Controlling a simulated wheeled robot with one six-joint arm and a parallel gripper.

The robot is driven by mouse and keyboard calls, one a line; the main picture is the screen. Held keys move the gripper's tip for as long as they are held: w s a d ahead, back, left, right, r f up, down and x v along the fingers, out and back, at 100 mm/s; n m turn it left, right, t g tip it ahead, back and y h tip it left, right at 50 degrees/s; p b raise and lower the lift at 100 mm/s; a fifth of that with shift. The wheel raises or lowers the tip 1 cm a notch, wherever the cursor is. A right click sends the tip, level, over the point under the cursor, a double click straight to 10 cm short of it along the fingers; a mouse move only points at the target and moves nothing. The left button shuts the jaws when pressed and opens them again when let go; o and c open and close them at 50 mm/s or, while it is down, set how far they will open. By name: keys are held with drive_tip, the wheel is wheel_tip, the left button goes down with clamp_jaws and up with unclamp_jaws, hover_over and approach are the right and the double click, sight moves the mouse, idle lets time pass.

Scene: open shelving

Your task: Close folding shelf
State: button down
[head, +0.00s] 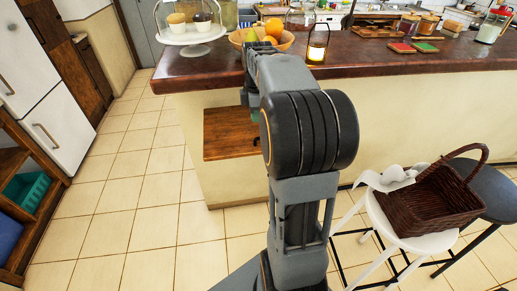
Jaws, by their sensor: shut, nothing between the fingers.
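The folding shelf (226,136) is a brown wooden board on the cream side of the counter, below the countertop. Its broad face shows, with a thin edge along the bottom; it looks folded out, though its exact tilt is hard to tell. My arm reaches forward and bends down over the shelf's right part. My gripper (256,122) is only partly seen beside the big arm joint, at the shelf's right side. It is shut and empty. Its fingertips are mostly hidden behind my arm, so I cannot tell whether they touch the board.
The dark wooden countertop (400,58) overhangs above, with a fruit bowl (286,40), a cake stand (190,37) and a lit lantern (317,50). A white stool (400,236) with a wicker basket (425,205) stands at right. The tiled floor at left is clear.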

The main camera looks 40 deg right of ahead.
sight(259, 151)
drive_tip(key=f, duration=1.4)
drive_tip(key=shift+w+d, duration=0.15)
drive_tip(key=shift+d, duration=0.15)
drive_tip(key=shift+f, duration=0.1)
